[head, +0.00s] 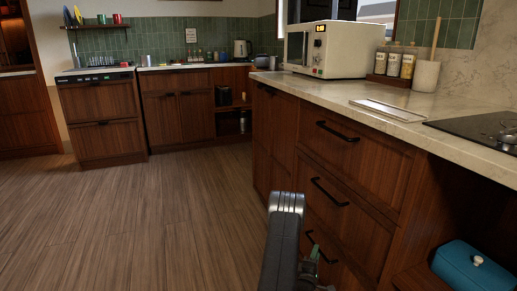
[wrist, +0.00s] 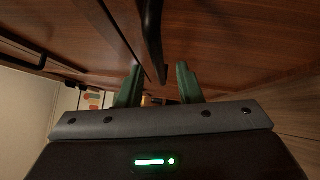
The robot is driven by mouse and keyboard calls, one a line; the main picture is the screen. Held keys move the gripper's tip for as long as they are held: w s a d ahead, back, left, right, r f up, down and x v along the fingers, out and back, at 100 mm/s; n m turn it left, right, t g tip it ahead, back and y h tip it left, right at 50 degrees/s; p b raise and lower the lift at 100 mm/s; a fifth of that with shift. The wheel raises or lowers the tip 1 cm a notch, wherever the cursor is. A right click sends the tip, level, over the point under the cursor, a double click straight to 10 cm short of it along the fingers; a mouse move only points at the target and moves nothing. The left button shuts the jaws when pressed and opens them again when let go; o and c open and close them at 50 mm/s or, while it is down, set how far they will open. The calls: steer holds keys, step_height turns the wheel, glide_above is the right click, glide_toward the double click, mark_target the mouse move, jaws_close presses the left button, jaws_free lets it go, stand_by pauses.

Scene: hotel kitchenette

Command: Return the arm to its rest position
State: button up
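My arm (head: 283,235) reaches down in front of the wooden drawer cabinet in the head view. My gripper (wrist: 160,68) shows in the wrist view with its two green fingers spread apart, so it is open. A black bar handle (wrist: 152,35) lies against the wood just ahead, its end in line with the gap between the fingertips. I see nothing gripped; whether the handle is touched or how deep it sits between the fingers I cannot tell. In the head view, the gripper is mostly hidden behind the arm, near the lowest drawer handle (head: 320,246).
The drawer fronts (head: 345,185) look closed, with protruding black handles. A stone counter (head: 400,125) above holds a microwave (head: 335,50), jars, a tray and a cooktop (head: 485,128). The wood floor (head: 150,220) to the left is clear.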

steer(key=b+x, duration=0.1)
steer(key=x, duration=0.3)
steer(key=shift+f, duration=0.1)
steer(key=shift+s+a, duration=0.2)
steer(key=shift+a, duration=0.25)
steer(key=shift+s+a, duration=0.1)
steer(key=shift+a, duration=0.15)
steer(key=shift+d, duration=0.1)
